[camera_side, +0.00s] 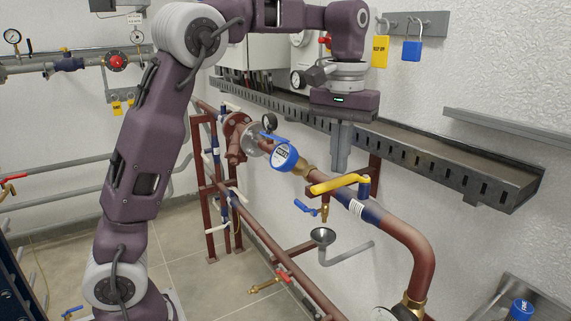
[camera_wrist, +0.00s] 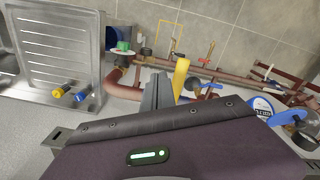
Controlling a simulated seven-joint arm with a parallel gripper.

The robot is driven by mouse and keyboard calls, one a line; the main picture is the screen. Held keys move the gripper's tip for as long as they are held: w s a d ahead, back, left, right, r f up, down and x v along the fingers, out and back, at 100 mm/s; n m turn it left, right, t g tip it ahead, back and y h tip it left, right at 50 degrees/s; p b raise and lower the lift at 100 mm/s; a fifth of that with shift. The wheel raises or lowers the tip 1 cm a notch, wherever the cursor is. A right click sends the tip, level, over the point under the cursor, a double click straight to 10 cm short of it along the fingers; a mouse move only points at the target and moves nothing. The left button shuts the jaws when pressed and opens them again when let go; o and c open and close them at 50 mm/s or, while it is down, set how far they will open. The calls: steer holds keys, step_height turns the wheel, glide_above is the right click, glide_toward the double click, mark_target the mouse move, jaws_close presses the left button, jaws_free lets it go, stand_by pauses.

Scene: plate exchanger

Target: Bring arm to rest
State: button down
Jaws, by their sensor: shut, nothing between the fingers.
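My gripper (camera_side: 341,158) points straight down in the side view, with its grey fingers together and nothing between them. It hangs in front of the white wall, above the yellow valve handle (camera_side: 339,184) on the brown pipe (camera_side: 390,227). The fingertips look close to that handle in the side view, but I cannot tell the exact gap. In the wrist view my gripper (camera_wrist: 157,90) shows as closed grey fingers, with the yellow handle (camera_wrist: 181,75) just right of them.
A blue-faced water meter (camera_side: 284,156) sits on the pipe left of my gripper. A slotted metal cable tray (camera_side: 440,158) runs along the wall behind. A steel sink (camera_wrist: 60,50) lies left in the wrist view.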

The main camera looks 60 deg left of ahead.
steer(key=s+d+m+t, duration=0.3)
steer(key=s+t, duration=0.1)
steer(key=s, duration=1.4)
steer(key=s+f+m+t, duration=0.1)
steer(key=s+f+m, duration=0.1)
steer(key=s+f, duration=0.3)
steer(key=shift+s+f+t, duration=0.2)
steer(key=shift+s+t, duration=0.1)
steer(key=shift+s, duration=0.5)
steer(key=shift+d, duration=0.1)
